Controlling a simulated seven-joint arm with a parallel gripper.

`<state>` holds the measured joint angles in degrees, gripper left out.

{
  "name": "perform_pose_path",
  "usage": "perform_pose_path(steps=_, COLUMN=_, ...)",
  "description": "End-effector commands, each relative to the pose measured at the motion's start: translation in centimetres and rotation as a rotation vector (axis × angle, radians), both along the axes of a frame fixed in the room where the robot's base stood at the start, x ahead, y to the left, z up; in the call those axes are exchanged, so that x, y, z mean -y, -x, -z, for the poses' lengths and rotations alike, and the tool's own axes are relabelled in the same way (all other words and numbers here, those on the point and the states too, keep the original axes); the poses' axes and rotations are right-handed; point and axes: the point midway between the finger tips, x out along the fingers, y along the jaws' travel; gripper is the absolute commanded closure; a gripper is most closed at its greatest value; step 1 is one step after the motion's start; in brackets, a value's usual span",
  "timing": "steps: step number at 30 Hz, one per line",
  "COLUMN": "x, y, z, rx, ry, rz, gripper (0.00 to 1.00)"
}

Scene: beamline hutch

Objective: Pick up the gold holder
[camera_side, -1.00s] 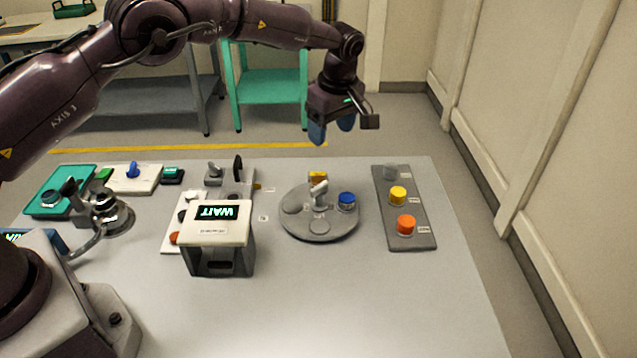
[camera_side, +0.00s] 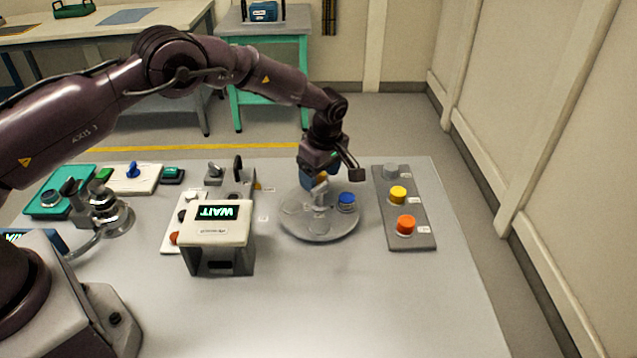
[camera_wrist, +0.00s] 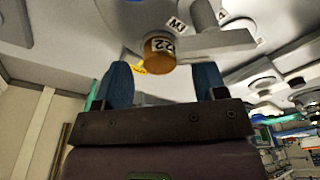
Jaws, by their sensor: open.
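The gold holder (camera_wrist: 159,56) is a small amber cylinder with a "22" label, seen in the wrist view between my two blue fingertips. In the side view only a bit of it (camera_side: 323,175) shows behind the lever; the rest is hidden by my gripper. It stands at the far side of the round grey turntable (camera_side: 318,230). My gripper (camera_side: 320,180) is over that far side, pointing down. In the wrist view my gripper (camera_wrist: 163,80) is open, one finger on each side of the holder, with gaps visible.
A grey lever (camera_side: 320,187) rises from the turntable's middle, close to my gripper. A blue holder (camera_side: 347,200) sits on its right. A grey rack (camera_side: 420,238) with yellow (camera_side: 398,195) and orange (camera_side: 406,224) pieces is further right. A WAIT display box (camera_side: 218,235) stands left.

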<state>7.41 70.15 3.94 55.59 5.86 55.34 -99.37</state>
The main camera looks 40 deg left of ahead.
Motion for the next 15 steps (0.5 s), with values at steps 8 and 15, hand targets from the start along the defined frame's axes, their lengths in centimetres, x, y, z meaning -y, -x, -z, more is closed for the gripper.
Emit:
perform_pose_path(steps=8, x=-0.27, y=-0.04, z=1.41, rx=0.000, ry=-0.001, rz=-0.001, gripper=0.35)
perform_pose_path(steps=15, x=-0.26, y=-0.03, z=1.37, rx=0.000, ry=-0.001, rz=0.000, gripper=0.68)
